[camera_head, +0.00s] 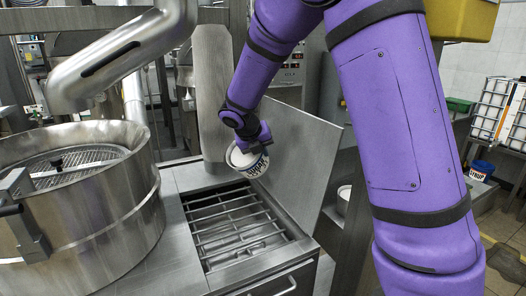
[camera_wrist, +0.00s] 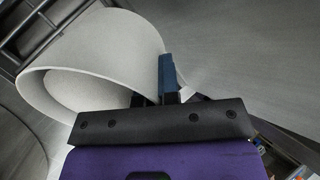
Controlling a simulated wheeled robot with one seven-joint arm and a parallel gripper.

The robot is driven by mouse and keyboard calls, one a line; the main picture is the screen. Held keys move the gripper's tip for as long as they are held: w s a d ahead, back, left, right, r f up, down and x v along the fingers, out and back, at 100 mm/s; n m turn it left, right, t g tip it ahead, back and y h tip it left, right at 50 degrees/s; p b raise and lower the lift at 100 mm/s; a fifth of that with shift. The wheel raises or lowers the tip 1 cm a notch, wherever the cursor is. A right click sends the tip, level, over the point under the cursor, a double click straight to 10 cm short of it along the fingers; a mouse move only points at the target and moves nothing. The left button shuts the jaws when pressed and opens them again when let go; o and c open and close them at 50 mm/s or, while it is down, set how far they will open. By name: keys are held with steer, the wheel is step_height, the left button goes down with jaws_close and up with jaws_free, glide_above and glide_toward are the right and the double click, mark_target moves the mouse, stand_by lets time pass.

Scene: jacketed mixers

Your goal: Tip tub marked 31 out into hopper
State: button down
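A white tub (camera_head: 257,170) with dark lettering hangs tilted above the hopper, and I cannot read its number. My gripper (camera_head: 262,141) is at the tub's upper side and appears shut on its wall. In the wrist view, the tub (camera_wrist: 120,45) lies on its side with its round mouth toward the lower left. The inside that shows is plain white, with no contents visible. A blue finger of my gripper (camera_wrist: 160,88) stands against the wall; the other finger is mostly hidden. The hopper (camera_head: 190,230) is a steel opening with a bar grate below the tub.
A steel plate (camera_head: 300,165) stands up behind and right of the hopper. A round mixer vessel (camera_head: 105,225) with a mesh lid is at left, under a thick pipe (camera_head: 130,50). Another labelled tub (camera_head: 481,170) stands at far right.

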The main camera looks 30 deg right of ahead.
mark_target(244, 168)
steer(key=h, duration=0.1)
steer(key=t+h, duration=0.1)
steer(key=shift+s+a+h, duration=0.1)
steer(key=shift+a+h, duration=0.2)
steer(key=shift+a, duration=0.1)
steer(key=h, duration=0.1)
steer(key=a+f+t+h, duration=0.1)
steer(key=s+a+f+h, duration=0.1)
steer(key=h, duration=0.1)
steer(key=shift+a+t, duration=0.25)
steer(key=shift+t, duration=0.05)
steer(key=shift+s+a+f+t+h, duration=0.15)
steer(key=shift+s+a+t+h, duration=0.1)
steer(key=shift+a+h, duration=0.35)
steer(key=shift+s+a+f+t+h, duration=0.1)
steer(key=shift+a+f+t+h, duration=0.2)
steer(key=shift+h, duration=0.5)
steer(key=shift+s+a+f+t+h, duration=0.1)
steer(key=shift+s+a+t+h, duration=0.15)
steer(key=shift+a+h, duration=0.4)
stand_by(1.5)
steer(key=shift+r, duration=0.1)
